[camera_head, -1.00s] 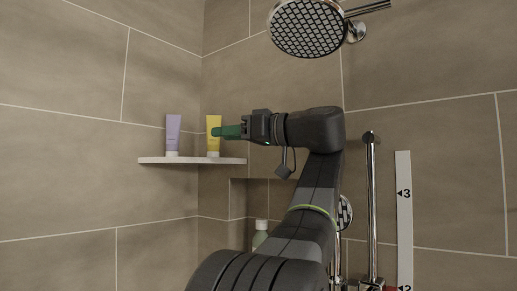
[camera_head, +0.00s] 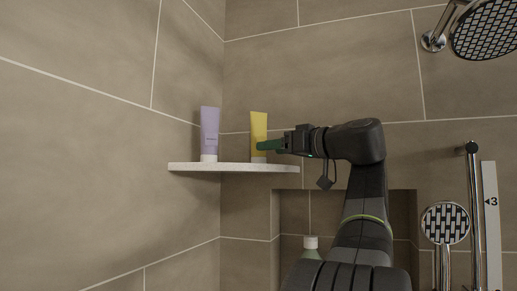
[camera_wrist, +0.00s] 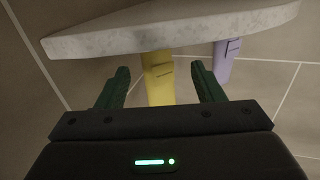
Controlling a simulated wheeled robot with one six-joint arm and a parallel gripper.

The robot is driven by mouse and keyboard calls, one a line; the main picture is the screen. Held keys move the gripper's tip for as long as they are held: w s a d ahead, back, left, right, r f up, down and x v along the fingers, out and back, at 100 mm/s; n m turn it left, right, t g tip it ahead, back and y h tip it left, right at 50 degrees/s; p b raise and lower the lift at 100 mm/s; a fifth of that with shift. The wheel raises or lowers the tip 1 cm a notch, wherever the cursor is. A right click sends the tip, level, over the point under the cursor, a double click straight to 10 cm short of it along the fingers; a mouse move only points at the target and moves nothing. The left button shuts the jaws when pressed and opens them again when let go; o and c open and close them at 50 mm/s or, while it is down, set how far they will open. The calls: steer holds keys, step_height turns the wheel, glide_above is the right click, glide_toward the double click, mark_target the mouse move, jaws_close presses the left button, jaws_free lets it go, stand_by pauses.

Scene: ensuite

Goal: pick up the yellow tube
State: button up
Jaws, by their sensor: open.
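The yellow tube (camera_head: 258,130) stands upright, cap down, on a pale corner shelf (camera_head: 235,167) in the head view. My gripper (camera_head: 268,146) reaches in from the right, its green fingers level with the lower half of the tube. In the wrist view the picture is turned over, with the shelf (camera_wrist: 170,27) at the top. There the yellow tube (camera_wrist: 158,82) lies between the two open fingers of my gripper (camera_wrist: 160,88), with a gap on each side.
A lilac tube (camera_head: 209,132) stands on the same shelf, left of the yellow one; it also shows in the wrist view (camera_wrist: 225,60). A hand shower (camera_head: 445,224) and shower head (camera_head: 485,28) are right.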

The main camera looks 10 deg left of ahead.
mark_target(264, 157)
steer(key=shift+x, duration=2.2)
steer(key=shift+w+d, duration=0.1)
steer(key=shift+w, duration=0.1)
steer(key=c, duration=1.2)
steer(key=shift+o, duration=0.2)
